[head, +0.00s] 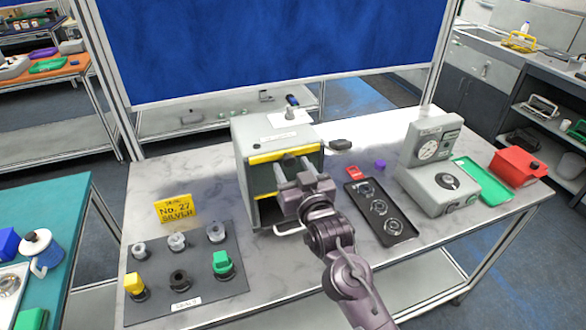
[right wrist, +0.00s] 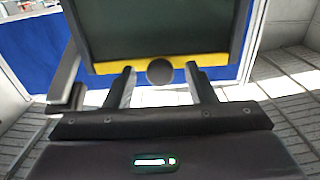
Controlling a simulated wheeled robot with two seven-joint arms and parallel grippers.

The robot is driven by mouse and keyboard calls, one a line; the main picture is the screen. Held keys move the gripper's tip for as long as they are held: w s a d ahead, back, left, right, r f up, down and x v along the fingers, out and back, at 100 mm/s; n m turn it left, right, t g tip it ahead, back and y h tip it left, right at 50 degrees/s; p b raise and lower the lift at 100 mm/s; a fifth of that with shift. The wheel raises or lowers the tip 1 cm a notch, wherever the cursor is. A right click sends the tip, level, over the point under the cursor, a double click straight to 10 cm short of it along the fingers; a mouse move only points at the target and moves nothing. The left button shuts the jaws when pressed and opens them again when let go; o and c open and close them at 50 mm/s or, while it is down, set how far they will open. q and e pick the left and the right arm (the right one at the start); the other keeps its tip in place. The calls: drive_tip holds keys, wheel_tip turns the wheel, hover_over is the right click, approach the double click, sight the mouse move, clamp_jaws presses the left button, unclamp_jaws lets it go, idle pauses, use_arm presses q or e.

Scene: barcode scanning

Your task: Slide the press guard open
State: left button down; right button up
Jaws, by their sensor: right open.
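The press (head: 245,135) is a grey box at the back middle of the table, with its front opening facing me. Its guard (right wrist: 160,28) is a dark panel with a yellow strip along its lower edge in the right wrist view. A round dark knob (right wrist: 159,71) sits at the middle of that strip. My right gripper (head: 293,170) is open in front of the press, partly hiding its front. In the wrist view its fingertips (right wrist: 159,80) lie on either side of the knob, with gaps visible between. My left gripper is not in view.
A dark panel with several knobs and buttons (head: 205,268) lies at the front left, beside a yellow sign (head: 175,209). A black tray (head: 400,232) lies right of my arm. A grey gauge device (head: 425,180), green tray (head: 482,182) and red box (head: 517,164) stand further right.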

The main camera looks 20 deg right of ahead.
drive_tip(key=s+b, duration=0.2)
drive_tip(key=s, duration=0.5)
drive_tip(key=shift+s+d+b, duration=0.15)
drive_tip(key=shift+s+b, duration=0.1)
drive_tip(key=shift+b, duration=0.1)
